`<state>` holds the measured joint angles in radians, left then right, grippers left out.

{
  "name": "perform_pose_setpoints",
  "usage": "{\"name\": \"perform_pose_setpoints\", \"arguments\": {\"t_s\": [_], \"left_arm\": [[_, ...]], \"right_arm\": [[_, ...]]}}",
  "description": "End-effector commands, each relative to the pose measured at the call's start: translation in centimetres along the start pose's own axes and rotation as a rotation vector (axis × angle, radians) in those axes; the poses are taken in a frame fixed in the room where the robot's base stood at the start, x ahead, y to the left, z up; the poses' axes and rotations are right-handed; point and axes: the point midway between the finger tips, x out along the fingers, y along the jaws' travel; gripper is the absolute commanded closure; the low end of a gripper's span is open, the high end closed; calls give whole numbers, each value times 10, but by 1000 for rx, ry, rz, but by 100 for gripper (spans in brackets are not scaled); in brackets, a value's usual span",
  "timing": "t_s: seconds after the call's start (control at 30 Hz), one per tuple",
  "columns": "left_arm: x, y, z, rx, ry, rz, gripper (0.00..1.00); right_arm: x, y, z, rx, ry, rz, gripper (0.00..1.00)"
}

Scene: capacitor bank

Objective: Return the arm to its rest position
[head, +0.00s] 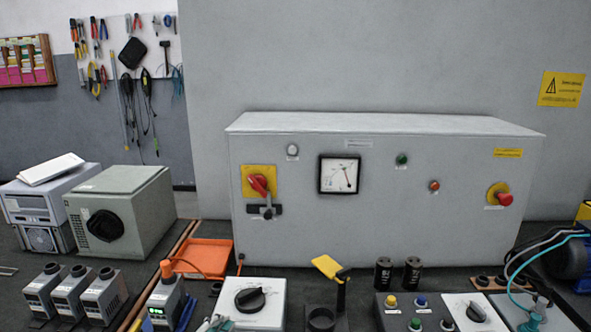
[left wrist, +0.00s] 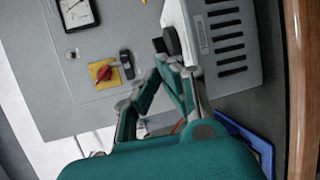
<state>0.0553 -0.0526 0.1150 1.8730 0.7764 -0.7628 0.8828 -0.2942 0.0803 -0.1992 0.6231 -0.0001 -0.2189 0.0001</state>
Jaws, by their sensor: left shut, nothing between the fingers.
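My left gripper (head: 216,323) shows only as a small teal and grey part at the bottom edge of the head view. In the left wrist view the left gripper (left wrist: 168,64) is large, its teal fingers shut and empty. The grey cabinet (head: 400,222) stands ahead, with a red rotary switch (head: 259,186) on a yellow plate and a dial meter (head: 339,174). The cabinet (left wrist: 60,105) and its red switch (left wrist: 103,73) also show in the left wrist view.
A rotary-switch box (head: 252,301) stands close to my left gripper. An orange tray (head: 203,257), a yellow-tagged tool (head: 329,267) and two black capacitors (head: 383,273) are nearby. A grey-green box (head: 122,212) stands at left; a blue unit with cables (head: 570,262) is at right.

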Motion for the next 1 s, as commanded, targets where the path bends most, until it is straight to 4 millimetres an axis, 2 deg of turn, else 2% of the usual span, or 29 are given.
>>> {"name": "perform_pose_setpoints", "arguments": {"t_s": [0.17,0.3,0.4,0.6,0.9,0.93,1.0], "left_arm": [[-48,-70,31,373,-77,-258,100],[-109,-127,53,718,-193,-504,100],[-147,-152,61,890,-273,-635,100],[-208,-179,68,1119,-411,-822,100],[-287,-194,75,1341,-606,-1029,100],[-290,-197,74,1353,-618,-1041,100],[-280,-211,71,1344,-619,-1041,100]], "right_arm": [[0,-1,7,0,-11,-1,100],[0,-1,8,0,-12,-1,100],[0,-1,8,0,-12,-1,100],[0,-1,8,0,-12,-1,100],[0,-1,8,-1,-11,-2,100],[0,-1,8,-1,-11,-2,100],[-1,-1,7,-1,-10,-2,100]]}}
